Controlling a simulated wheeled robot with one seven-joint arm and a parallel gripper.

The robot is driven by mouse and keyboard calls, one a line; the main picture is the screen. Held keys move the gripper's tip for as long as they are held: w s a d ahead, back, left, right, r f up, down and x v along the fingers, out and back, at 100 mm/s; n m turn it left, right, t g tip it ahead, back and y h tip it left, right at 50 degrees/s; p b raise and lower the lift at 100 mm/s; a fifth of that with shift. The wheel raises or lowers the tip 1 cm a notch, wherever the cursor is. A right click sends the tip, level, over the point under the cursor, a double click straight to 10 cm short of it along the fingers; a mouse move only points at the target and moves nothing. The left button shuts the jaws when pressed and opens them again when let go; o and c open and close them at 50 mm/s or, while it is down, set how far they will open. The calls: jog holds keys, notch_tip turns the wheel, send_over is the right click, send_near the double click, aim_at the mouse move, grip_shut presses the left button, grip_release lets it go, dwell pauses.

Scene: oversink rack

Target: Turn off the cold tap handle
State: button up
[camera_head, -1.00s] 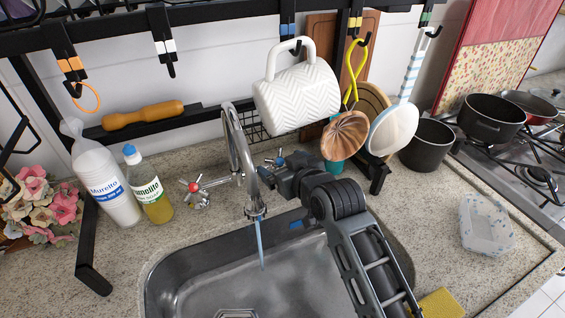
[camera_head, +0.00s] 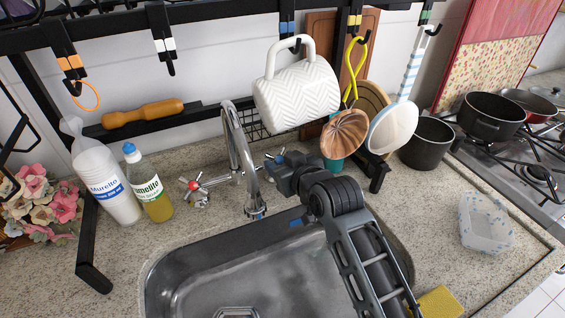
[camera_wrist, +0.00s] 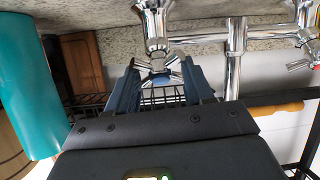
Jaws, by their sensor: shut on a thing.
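The cold tap handle is the chrome cross handle with a blue cap (camera_head: 280,160), on the right end of the chrome faucet (camera_head: 238,150). My gripper (camera_wrist: 160,82) is at this handle, and in the wrist view its fingers are on either side of the chrome cross handle (camera_wrist: 158,70), shut on it. In the head view my wrist hides most of the handle. The hot tap handle, with a red cap (camera_head: 193,186), is on the left. No water stream shows under the spout (camera_head: 256,208).
The steel sink (camera_head: 240,280) lies below the spout. A white mug (camera_head: 298,97) hangs above the handle from the black rack. A teal cup (camera_wrist: 28,80) stands close to my gripper.

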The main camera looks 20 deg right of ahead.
jog(key=shift+c, duration=0.6)
jog(key=shift+o, duration=0.2)
jog(key=shift+a+m+h, duration=0.15)
jog(key=shift+m+h, duration=0.35)
jog(key=shift+m, duration=0.7)
jog(key=shift+o, duration=0.6)
jog(key=shift+f+m+h, duration=0.15)
jog(key=shift+m+h, duration=0.25)
jog(key=shift+m, duration=0.3)
jog(key=shift+o, duration=0.5)
jog(key=shift+s+f+m+h+b, duration=0.1)
jog(key=shift+f+m+h+b, duration=0.1)
jog(key=shift+m+h+b, duration=0.8)
jog(key=shift+y+p, duration=0.3)
jog(key=shift+y, duration=0.1)
jog(key=shift+a+f, duration=0.1)
jog(key=shift+a, duration=0.05)
jog(key=o, duration=0.8)
jog(key=shift+o, duration=1.4)
jog(key=shift+r, duration=0.3)
